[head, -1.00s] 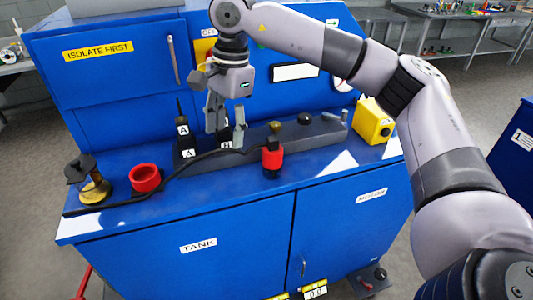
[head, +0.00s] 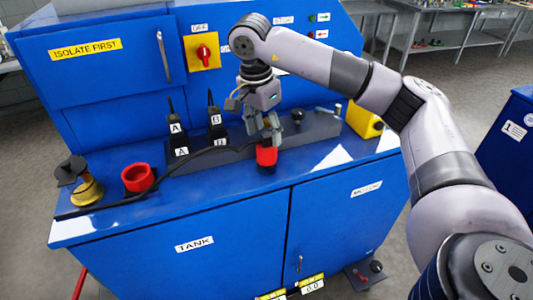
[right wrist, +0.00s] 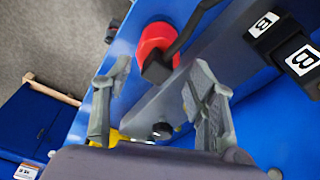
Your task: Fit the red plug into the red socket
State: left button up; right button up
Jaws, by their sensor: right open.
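The red plug (head: 266,156), with a black top and a black cable, stands on the blue bench top in front of the grey block. It also shows in the right wrist view (right wrist: 155,38), beyond the fingers. The red socket (head: 138,179) is a round red ring with a dark opening, farther left on the bench. My right gripper (head: 264,132) is open, just above the plug in the head view, and its fingers partly cover the plug's top. In the right wrist view nothing sits between its fingertips (right wrist: 155,82). My left gripper is not in view.
A brass fitting with a dark cap (head: 88,190) stands left of the socket. Black upright pieces marked A and B (head: 216,120) stand behind the cable (head: 185,165). A grey block (head: 312,128) and yellow box (head: 362,118) lie right. The bench front between socket and plug is mostly clear.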

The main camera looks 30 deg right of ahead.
aim_at(268, 148)
jog(key=shift+d+f, duration=0.1)
jog(key=shift+f, duration=0.45)
jog(key=shift+s+f+p, duration=0.1)
jog(key=shift+f+p, duration=0.25)
jog(key=shift+p, duration=0.1)
jog(key=f+p, duration=0.2)
jog(key=f, duration=0.1)
jog(key=shift+s+d+f, duration=0.1)
jog(key=shift+d+f, duration=0.1)
jog(key=shift+f, duration=0.05)
jog(key=shift+d+f, duration=0.1)
jog(key=shift+f, duration=0.45)
jog(key=shift+r, duration=0.1)
grip_shut()
